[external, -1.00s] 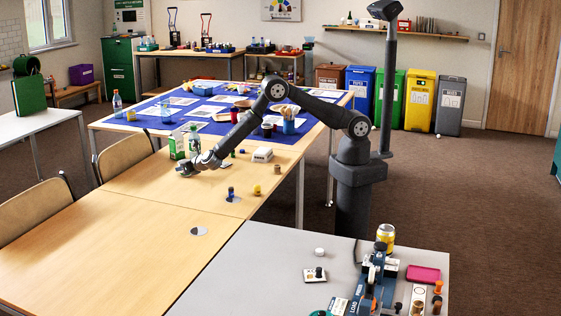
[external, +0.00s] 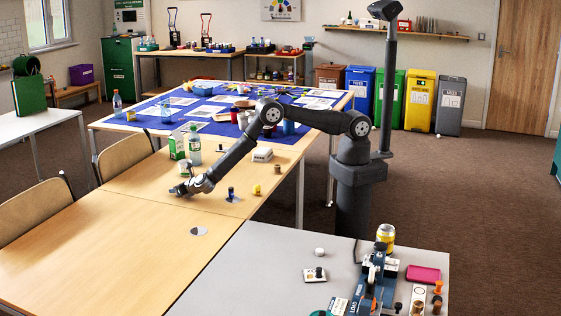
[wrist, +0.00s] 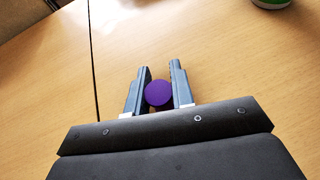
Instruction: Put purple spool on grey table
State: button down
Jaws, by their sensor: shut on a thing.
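The purple spool (wrist: 158,93) shows end-on as a round purple disc between the two fingers of my gripper (wrist: 156,88) in the wrist view. My gripper is shut on it. In the external view my gripper (external: 176,190) is over the wooden table, left of the middle; the spool is too small or hidden to make out there. I cannot tell how high it is held. The grey table (external: 250,265) stands at the lower right, apart from my gripper, with its left part bare.
On the wooden table (external: 110,245) are a dark blue piece (external: 230,192), a yellow piece (external: 257,189), a white box (external: 262,155), a carton (external: 177,146) and a bottle (external: 194,145). A yellow can (external: 385,235) and a blue device (external: 372,275) stand on the grey table's right side.

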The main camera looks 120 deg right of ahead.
jog(key=shift+f, duration=0.1)
jog(key=shift+f, duration=0.15)
jog(key=c, duration=1.2)
grip_release()
jog(key=shift+c, duration=0.2)
jog(key=shift+a+r, duration=0.1)
jog(key=shift+r, duration=0.2)
jog(key=v, duration=1.2)
jog(key=shift+f, duration=0.1)
jog(key=shift+c, duration=0.2)
